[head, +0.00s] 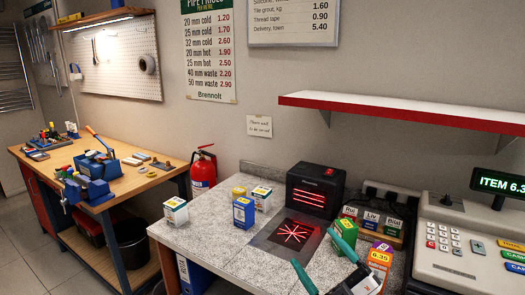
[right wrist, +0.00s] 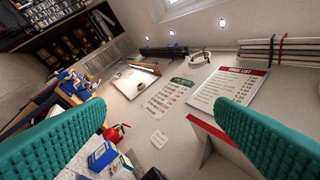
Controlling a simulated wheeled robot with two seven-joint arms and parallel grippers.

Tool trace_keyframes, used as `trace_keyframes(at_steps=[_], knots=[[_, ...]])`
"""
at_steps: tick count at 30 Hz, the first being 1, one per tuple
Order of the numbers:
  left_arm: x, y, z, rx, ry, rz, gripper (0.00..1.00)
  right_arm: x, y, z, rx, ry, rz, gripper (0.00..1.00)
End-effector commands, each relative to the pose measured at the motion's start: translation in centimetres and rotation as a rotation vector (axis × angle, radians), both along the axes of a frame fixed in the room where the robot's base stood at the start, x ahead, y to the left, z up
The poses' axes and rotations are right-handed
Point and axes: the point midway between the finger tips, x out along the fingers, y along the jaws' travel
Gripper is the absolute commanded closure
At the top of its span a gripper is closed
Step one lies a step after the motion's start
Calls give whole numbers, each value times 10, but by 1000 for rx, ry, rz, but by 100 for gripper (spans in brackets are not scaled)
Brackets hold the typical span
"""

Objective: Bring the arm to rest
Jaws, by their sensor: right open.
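My right gripper (head: 324,257) reaches in from the bottom right of the head view, with two green fingers spread apart. Nothing is between them. They show over the counter (head: 225,245), in front of the scanner's red pattern. In the right wrist view the open fingers (right wrist: 160,140) frame the wall and its price signs, and hold nothing. My left gripper does not show in either view.
A black scanner (head: 316,190) stands on the counter with small boxes nearby, including a blue box (head: 243,212). A green box (head: 351,244) and a yellow-purple box (head: 379,258) sit close to my right gripper. The till (head: 460,245) is at right, under a red-edged shelf (head: 410,111).

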Motion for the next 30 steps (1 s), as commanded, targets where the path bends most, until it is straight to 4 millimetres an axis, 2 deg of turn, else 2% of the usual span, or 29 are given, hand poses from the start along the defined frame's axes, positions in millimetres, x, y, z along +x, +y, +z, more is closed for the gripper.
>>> trace_keyframes(at_steps=[1, 4, 7, 9, 12, 15, 21, 27, 30], knots=[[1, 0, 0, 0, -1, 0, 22, 1, -19, -14, 94, 99, -101, 22], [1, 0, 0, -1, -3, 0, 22, -1, -59, -55, 234, 326, -301, 22], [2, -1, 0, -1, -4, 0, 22, -20, -91, -111, 326, 598, -479, 22], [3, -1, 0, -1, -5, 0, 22, -45, -106, -153, 361, 807, -584, 22], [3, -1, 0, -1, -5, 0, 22, -86, -115, -203, 372, 1072, -681, 22], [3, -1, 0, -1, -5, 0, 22, -124, -116, -235, 360, 1276, -732, 22], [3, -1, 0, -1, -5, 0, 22, -193, -110, -272, 312, 1594, -766, 22], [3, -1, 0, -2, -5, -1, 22, -254, -99, -289, 250, 1852, -754, 22], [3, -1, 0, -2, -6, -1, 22, -246, -98, -315, 240, 1862, -757, 22]])
